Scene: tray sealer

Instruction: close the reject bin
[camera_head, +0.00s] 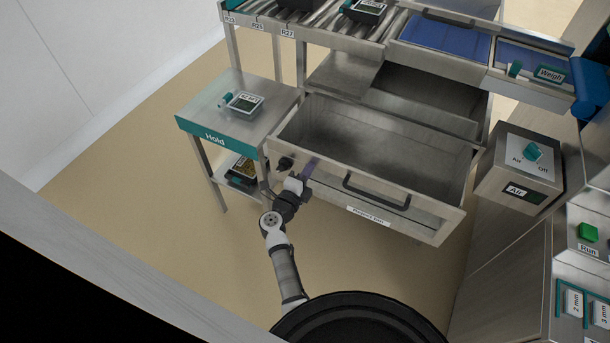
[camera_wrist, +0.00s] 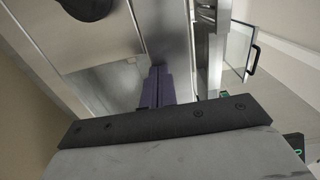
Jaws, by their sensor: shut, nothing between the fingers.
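The reject bin (camera_head: 440,228) is a grey metal drawer standing well out from its frame, its open top showing an empty-looking inside. Its front carries a dark bar handle (camera_head: 375,191) and a white label (camera_head: 368,216). My gripper (camera_head: 307,168) is at the left end of the bin's front, left of the handle. Its purple fingers are shut together with nothing between them. In the wrist view the fingers (camera_wrist: 158,88) point at a grey metal surface; I cannot tell whether they touch it.
The Hold table (camera_head: 205,108) stands left of the bin, with a labelled tray on top and another on its lower shelf. A box with the Air switch (camera_head: 520,170) is close on the right. Floor in front is clear.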

